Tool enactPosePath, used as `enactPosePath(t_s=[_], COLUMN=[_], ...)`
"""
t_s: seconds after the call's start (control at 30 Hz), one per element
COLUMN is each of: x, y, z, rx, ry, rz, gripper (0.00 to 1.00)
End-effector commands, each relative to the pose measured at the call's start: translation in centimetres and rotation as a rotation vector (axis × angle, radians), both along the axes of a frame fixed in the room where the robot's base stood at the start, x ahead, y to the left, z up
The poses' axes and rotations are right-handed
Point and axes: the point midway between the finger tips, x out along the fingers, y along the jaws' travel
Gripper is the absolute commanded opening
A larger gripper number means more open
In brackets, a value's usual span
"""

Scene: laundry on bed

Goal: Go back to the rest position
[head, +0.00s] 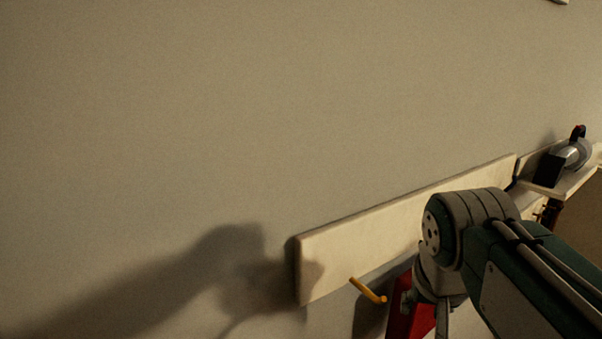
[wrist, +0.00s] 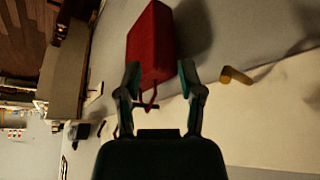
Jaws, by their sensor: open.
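My arm reaches in from the lower right in the head view, beside a cream board (head: 380,232) on the wall. My gripper (wrist: 160,72) shows in the wrist view with its two fingers apart, open. A red boxy object (wrist: 150,42) lies beyond and between the fingertips, with a thin dark red loop at its near end. I cannot tell whether the fingers touch it. Part of a red object (head: 408,312) also shows in the head view, partly hidden by my arm.
A yellow peg (head: 368,290) sticks out from the board, left of my arm; it shows in the wrist view too (wrist: 235,75). A shelf (head: 568,190) at the right carries a dark and silver appliance (head: 568,160). The wall (head: 200,120) at left is bare.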

Motion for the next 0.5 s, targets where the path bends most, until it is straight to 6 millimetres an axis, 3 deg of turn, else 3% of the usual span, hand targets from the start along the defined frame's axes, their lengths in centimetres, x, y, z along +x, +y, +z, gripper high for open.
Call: enactPosePath(t_s=[0.3, 0.5], x=[-6.0, -8.1], y=[1.3, 1.8], z=[-7.2, -10.2], rx=[-0.016, -0.026], ry=[-0.039, -0.057], rz=[0.188, 0.257], gripper=[0.49, 0.49])
